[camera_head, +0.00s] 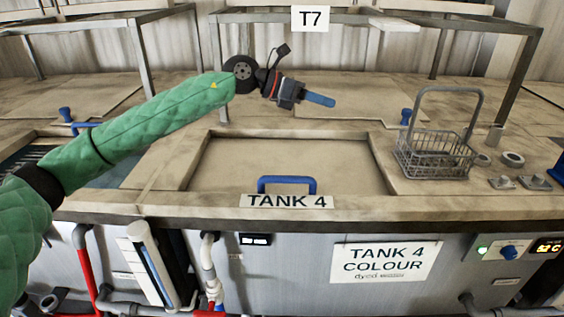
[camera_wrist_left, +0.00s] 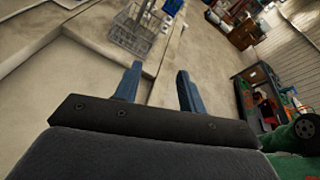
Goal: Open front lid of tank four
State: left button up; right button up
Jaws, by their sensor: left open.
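The front lid of tank four (camera_head: 285,160) is a flat beige panel lying closed in its recessed frame in the head view. A blue handle (camera_head: 287,180) stands at its front edge, just above a "TANK 4" label (camera_head: 286,201). My left gripper (camera_head: 320,100) has blue fingers and is above the back part of the lid, pointing right, apart from the handle. In the left wrist view its two fingers (camera_wrist_left: 155,88) are spread with nothing between them. The handle is not clear in the wrist view. My right gripper is not in view.
A wire basket (camera_head: 437,152) stands on the counter right of the lid, also in the wrist view (camera_wrist_left: 130,32). A metal frame with a "T7" sign (camera_head: 310,18) rises behind. The counter's front edge (camera_head: 400,211) runs below the handle.

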pick_arm(q)
jog(key=s+a+f+m+g+y, duration=0.2)
jog(key=a+f+m+g+y, duration=0.15)
jog(key=a+f+y, duration=0.75)
jog(key=shift+h, duration=0.6)
jog(key=shift+a+p+x, duration=0.15)
jog(key=shift+p+x, duration=0.7)
jog(key=shift+x, duration=1.15)
jog(key=shift+a+p+x, duration=0.1)
jog(key=shift+p+x, duration=0.75)
jog(key=shift+x, duration=1.2)
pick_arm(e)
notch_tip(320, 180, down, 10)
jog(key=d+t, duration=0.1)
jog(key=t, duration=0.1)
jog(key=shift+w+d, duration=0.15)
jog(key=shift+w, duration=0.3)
pick_arm(q)
jog(key=shift+f, duration=0.1)
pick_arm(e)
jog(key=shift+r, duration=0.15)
pick_arm(q)
grip_shut()
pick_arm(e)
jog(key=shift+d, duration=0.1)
